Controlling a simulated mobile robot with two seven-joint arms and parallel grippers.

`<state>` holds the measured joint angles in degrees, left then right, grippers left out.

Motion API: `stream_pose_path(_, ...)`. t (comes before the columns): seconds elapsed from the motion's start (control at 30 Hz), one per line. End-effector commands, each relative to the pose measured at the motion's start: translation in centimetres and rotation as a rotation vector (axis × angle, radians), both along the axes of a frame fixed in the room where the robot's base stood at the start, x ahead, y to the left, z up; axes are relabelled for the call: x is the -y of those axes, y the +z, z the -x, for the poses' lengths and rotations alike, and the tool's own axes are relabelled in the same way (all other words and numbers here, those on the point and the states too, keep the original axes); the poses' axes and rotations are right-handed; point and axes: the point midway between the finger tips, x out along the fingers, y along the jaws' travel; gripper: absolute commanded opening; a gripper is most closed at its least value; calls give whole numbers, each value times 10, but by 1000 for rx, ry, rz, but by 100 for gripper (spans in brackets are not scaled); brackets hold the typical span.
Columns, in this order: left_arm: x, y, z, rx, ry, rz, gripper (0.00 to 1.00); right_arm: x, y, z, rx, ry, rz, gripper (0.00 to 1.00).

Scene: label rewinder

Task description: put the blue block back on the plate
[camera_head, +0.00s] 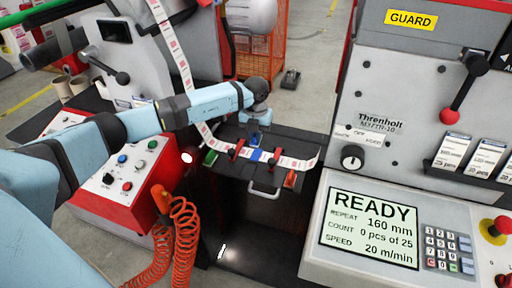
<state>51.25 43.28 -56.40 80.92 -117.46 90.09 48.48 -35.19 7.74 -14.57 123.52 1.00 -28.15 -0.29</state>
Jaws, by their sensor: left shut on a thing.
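My left gripper (257,146) comes in from the left and points down over the dark plate (225,157). It is shut on the blue block (256,155), which shows just under the fingertips at the label strip (295,162). The strip, white with red marks, lies across the plate. I cannot tell whether the block touches the strip or is slightly above it. My right gripper is not in view.
A green block (211,157) is left of the clamps and an orange-red piece (290,179) is at the front right. A metal handle (264,190) projects in front. The red control box (125,180), coiled orange hose (180,220) and READY display panel (370,230) flank the plate.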

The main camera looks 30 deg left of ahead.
Motion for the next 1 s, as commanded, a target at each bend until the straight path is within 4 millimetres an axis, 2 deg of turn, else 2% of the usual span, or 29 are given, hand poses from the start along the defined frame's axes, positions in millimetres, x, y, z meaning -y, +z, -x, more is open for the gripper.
stream_pose_path(0.03, 4, 5, 9, -6, -14, 3, 0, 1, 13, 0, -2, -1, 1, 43)
stream_pose_path(0.13, 9, 4, 25, -8, -42, 5, 0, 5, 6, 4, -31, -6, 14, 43)
stream_pose_path(0.4, 14, -1, 60, -2, -91, 2, 0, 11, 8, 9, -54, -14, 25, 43)
stream_pose_path(0.77, 14, -15, 66, 1, -98, 0, 0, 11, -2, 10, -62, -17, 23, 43)
stream_pose_path(1.0, 14, -32, 65, 1, -98, 0, 0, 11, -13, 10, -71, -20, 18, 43)
